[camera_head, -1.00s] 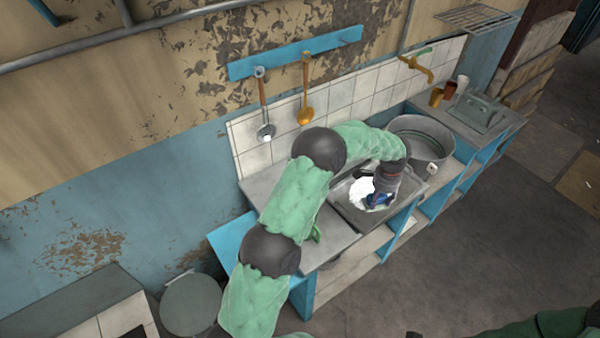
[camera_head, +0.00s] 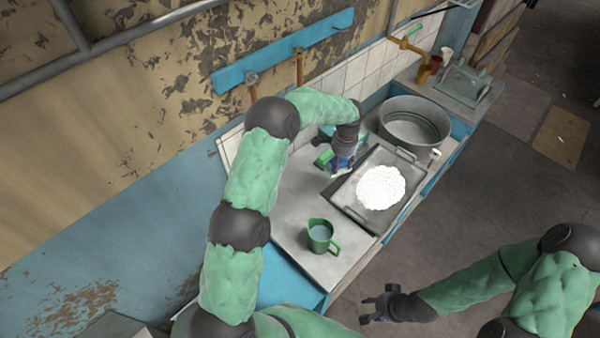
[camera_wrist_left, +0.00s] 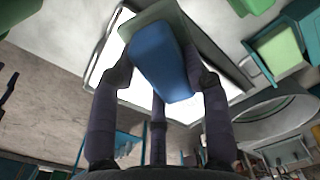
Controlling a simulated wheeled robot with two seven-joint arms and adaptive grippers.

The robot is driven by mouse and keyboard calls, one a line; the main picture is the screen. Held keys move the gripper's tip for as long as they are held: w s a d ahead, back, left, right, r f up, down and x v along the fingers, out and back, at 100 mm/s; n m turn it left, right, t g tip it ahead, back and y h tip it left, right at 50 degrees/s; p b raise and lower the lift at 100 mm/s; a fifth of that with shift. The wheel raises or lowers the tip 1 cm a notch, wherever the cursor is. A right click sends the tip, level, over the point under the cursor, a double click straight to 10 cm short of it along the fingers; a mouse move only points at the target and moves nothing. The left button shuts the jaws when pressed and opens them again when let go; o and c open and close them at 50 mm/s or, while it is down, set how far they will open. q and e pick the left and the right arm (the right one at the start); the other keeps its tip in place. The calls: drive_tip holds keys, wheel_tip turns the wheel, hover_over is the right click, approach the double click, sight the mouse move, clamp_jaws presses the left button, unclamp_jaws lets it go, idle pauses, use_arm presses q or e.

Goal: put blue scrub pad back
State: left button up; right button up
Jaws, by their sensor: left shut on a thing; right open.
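The blue scrub pad (camera_wrist_left: 160,62) is gripped between the fingers of my left gripper (camera_wrist_left: 160,90) in the left wrist view, with a greenish-grey layer on one side. In the head view my left gripper (camera_head: 342,165) is over the counter at the left end of the metal tray (camera_head: 352,207), and the pad (camera_head: 343,162) shows only partly there. A green item (camera_head: 323,158) is just left of the gripper, partly hidden. My right gripper (camera_head: 374,303) is open and empty over the floor, away from the counter.
White foam or powder (camera_head: 381,187) lies in the tray. A green measuring cup (camera_head: 320,237) stands on the counter's near end. A large round metal basin (camera_head: 414,122) is beyond the tray. Ladles hang at the wall above.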

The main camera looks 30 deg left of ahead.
use_arm(q)
drive_tip(key=a+f, duration=0.2)
drive_tip(key=a, duration=0.1)
drive_tip(key=s+a+f, duration=0.1)
drive_tip(key=a+f, duration=0.2)
drive_tip(key=a, duration=0.1)
drive_tip(key=a+f, duration=0.3)
drive_tip(key=a, duration=0.1)
drive_tip(key=shift+s+a, duration=0.15)
drive_tip(key=shift+s+a+f, duration=0.1)
drive_tip(key=shift+a+f, duration=0.4)
drive_tip(key=shift+f, duration=0.05)
drive_tip(key=shift+a+f+b, duration=0.1)
drive_tip(key=shift+f+b, duration=0.2)
drive_tip(key=shift+f, duration=1.35)
drive_tip(key=shift+f, duration=0.1)
drive_tip(key=o, duration=1.1)
wheel_tip(320, 180, up, 12)
drive_tip(key=shift+r+p, duration=0.15)
drive_tip(key=shift+p, duration=0.25)
